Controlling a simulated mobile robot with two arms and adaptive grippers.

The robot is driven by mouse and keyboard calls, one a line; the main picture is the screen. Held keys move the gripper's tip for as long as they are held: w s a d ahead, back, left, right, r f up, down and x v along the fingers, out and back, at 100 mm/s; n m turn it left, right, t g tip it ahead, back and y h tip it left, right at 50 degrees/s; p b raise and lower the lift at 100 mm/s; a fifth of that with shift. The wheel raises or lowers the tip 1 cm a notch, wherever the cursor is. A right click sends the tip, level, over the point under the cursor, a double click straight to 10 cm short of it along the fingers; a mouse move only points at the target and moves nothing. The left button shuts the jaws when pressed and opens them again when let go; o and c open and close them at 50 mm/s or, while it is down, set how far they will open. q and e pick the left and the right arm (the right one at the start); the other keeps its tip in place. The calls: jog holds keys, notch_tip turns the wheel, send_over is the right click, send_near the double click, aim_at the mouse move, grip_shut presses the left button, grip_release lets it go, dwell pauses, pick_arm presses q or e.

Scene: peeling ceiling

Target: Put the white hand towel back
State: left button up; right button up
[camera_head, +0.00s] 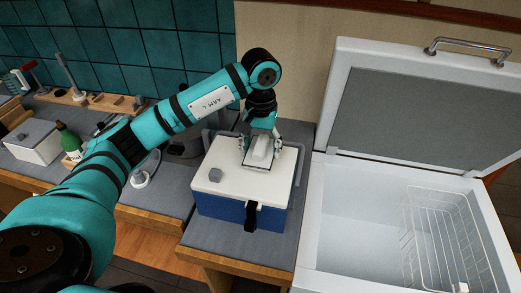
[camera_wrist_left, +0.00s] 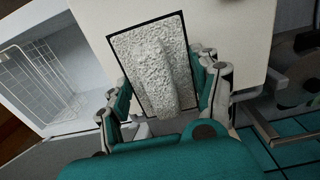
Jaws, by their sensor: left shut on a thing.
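The white hand towel (camera_head: 259,151) has a rough, textured surface, clear in the left wrist view (camera_wrist_left: 150,58). A dark thin border frames a pale rectangle around and under it, over the white lid of a blue cool box (camera_head: 222,180). My left gripper (camera_head: 260,146) points down over the back right of that lid and is shut on the towel, with fingers on both sides in the wrist view (camera_wrist_left: 165,100). I cannot tell whether the towel touches the lid. My right gripper is not in view.
An open white chest freezer (camera_head: 350,215) with a wire basket (camera_head: 440,235) stands to the right. A green bottle (camera_head: 69,140) and a grey-lidded box (camera_head: 35,140) stand on the left counter.

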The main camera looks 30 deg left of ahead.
pick_arm(q)
notch_tip(320, 180, down, 2)
jog(key=shift+a+f+p, duration=0.1)
jog(key=shift+f+p, duration=0.15)
jog(key=shift+p, duration=0.8)
jog(key=shift+w+f, duration=0.1)
jog(key=shift+f, duration=0.45)
jog(key=shift+f+b, duration=0.25)
jog(key=shift+b, duration=0.05)
jog(key=o, duration=1.4)
jog(key=shift+r, duration=0.1)
jog(key=shift+o, duration=1.4)
